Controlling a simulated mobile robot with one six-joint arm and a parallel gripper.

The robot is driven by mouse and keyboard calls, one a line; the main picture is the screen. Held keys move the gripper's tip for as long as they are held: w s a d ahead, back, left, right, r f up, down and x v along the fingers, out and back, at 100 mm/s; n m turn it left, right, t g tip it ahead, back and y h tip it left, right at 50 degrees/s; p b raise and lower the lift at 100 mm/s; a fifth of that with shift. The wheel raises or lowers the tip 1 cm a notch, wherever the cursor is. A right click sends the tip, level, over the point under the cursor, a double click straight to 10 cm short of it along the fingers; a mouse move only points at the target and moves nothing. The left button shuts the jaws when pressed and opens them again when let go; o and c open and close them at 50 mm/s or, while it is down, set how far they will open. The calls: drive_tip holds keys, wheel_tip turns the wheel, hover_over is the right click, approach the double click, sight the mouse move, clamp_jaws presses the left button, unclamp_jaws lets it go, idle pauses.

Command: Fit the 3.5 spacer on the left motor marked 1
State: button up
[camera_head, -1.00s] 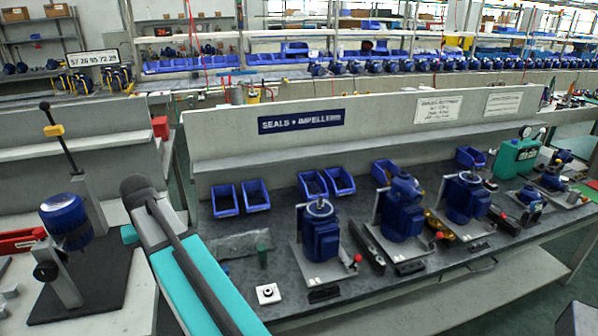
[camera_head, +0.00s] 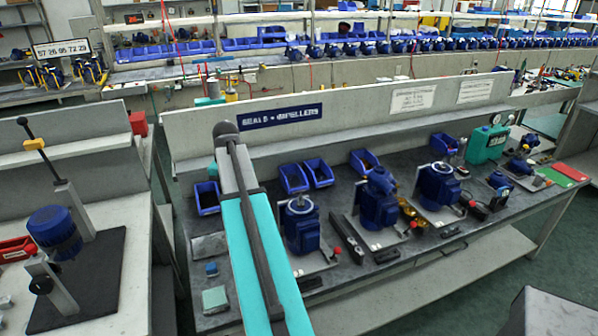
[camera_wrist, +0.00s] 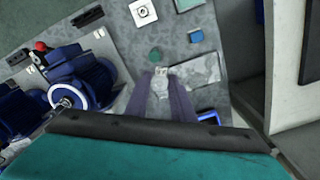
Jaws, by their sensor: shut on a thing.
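In the wrist view my gripper (camera_wrist: 162,92) is shut on a small pale grey piece (camera_wrist: 160,78) between its fingers, above the bench. Any marking on the piece is too small to read, so I cannot tell whether it is the 3.5 spacer. The left motor (camera_wrist: 82,76) is blue, lies left of my gripper and shows its shaft end; the held piece is apart from it. In the head view that motor (camera_head: 301,228) stands upright on a light base plate, partly beside my arm. Its number is not legible. My gripper is hidden in the head view.
More blue motors (camera_head: 379,200) (camera_head: 438,186) stand to the right. A white square block with a hole (camera_wrist: 143,12), a green round piece (camera_wrist: 154,55) and a blue piece (camera_wrist: 196,36) lie on the bench. Blue bins (camera_head: 207,197) line the back.

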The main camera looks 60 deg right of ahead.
drive_tip(key=s+d+r+m+p, duration=0.1)
drive_tip(key=s+d+r+m, duration=0.1)
drive_tip(key=s+d, duration=0.2)
drive_tip(key=s+d+r+m+p, duration=0.1)
drive_tip(key=s+d+m+p, duration=0.1)
drive_tip(key=s+d, duration=0.3)
drive_tip(key=s+d+r+m+p, duration=0.2)
drive_tip(key=s+d, duration=0.2)
drive_tip(key=d, duration=0.3)
drive_tip(key=shift+s+d+r, duration=0.15)
drive_tip(key=shift+s+r, duration=0.2)
drive_tip(key=shift+s, duration=0.05)
drive_tip(key=shift+f, duration=0.2)
drive_tip(key=b, duration=0.3)
hover_over(299, 201)
drive_tip(key=shift+f, duration=3)
drive_tip(key=shift+f, duration=0.15)
drive_tip(key=o, duration=2.2)
